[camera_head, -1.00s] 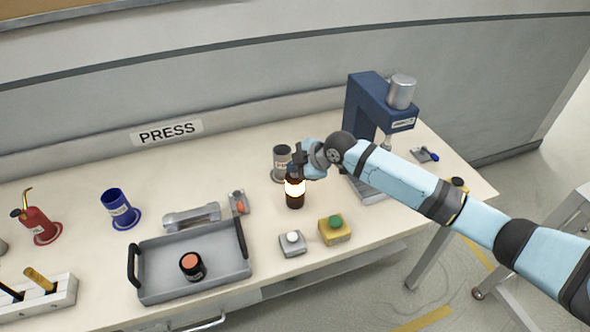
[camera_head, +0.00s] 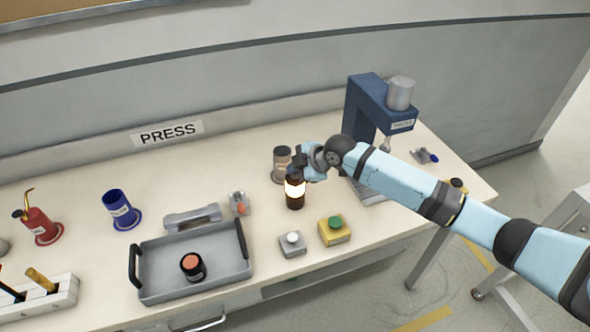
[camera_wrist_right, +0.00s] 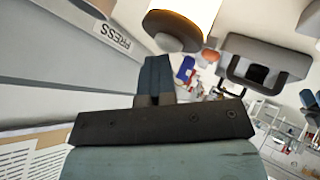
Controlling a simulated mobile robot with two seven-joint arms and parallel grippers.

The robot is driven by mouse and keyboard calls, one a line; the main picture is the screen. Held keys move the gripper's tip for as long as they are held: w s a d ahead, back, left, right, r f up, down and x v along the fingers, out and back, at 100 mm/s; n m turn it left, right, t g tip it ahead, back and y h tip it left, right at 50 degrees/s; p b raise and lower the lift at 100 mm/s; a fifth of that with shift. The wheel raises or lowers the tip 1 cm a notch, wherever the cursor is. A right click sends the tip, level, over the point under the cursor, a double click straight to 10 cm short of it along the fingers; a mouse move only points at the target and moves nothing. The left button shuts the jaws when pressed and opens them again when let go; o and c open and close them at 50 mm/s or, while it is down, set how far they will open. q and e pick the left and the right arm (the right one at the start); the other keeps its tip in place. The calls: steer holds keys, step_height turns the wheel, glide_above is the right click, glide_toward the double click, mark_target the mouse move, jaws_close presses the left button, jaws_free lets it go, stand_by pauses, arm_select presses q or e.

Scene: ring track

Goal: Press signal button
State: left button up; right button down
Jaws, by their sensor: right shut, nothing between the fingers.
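A grey box with a white button (camera_head: 292,243) and a yellow box with a green button (camera_head: 335,230) stand side by side near the table's front edge. I cannot tell which is the signal button. Neither is touched. A dark cylinder with a glowing band (camera_head: 295,190) stands behind the grey box; a glowing cylinder (camera_wrist_right: 185,20) shows close up in the wrist view. My right gripper (camera_head: 294,172) is shut and empty, at the glowing cylinder's top; whether it touches is unclear. Its fingers (camera_wrist_right: 157,75) point past that cylinder in the wrist view. My left gripper is not in view.
A blue press (camera_head: 365,105) stands behind my right arm. A grey canister (camera_head: 281,165) is just behind the glowing cylinder. A grey tray (camera_head: 160,290) holding a dark jar (camera_head: 192,267) lies left. The table is bare between the tray and the grey box.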

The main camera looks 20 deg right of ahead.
mark_target(295, 176)
steer(key=shift+s+f, duration=0.2)
steer(key=shift+f, duration=0.2)
steer(key=r+p, duration=0.1)
steer(key=r, duration=0.1)
steer(key=r+p, duration=0.4)
steer(key=shift+w+d+r, duration=0.1)
steer(key=shift+w+r, duration=0.15)
